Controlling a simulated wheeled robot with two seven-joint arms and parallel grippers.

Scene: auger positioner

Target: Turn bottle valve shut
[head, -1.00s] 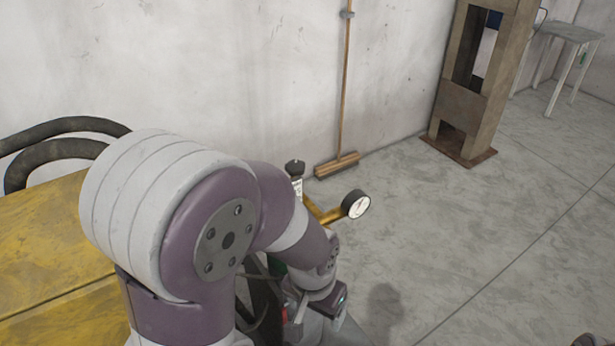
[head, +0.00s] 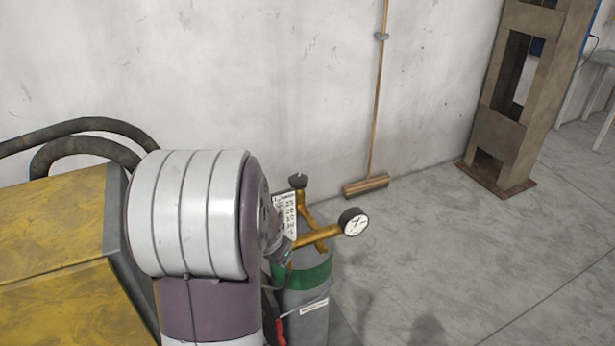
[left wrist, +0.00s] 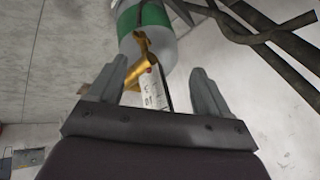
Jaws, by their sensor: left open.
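The grey gas bottle (head: 305,275) with a green band stands upright beside the yellow machine in the head view. Brass valve piping (head: 318,238) on its top carries a dark knob (head: 298,182) and a round white-faced gauge (head: 353,222). A white printed tag (head: 284,213) hangs by the valve. My left gripper is hidden behind my own arm in the head view. In the left wrist view my left gripper (left wrist: 158,65) is open, with the brass piping (left wrist: 140,72) and tag (left wrist: 153,92) showing between its fingers; contact cannot be told. My right gripper is not in view.
A yellow machine top (head: 50,230) with dark hoses (head: 75,135) fills the left. A broom (head: 366,186) leans on the wall behind the bottle. A rusty steel frame (head: 505,130) stands at the back right. The floor right of the bottle is clear.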

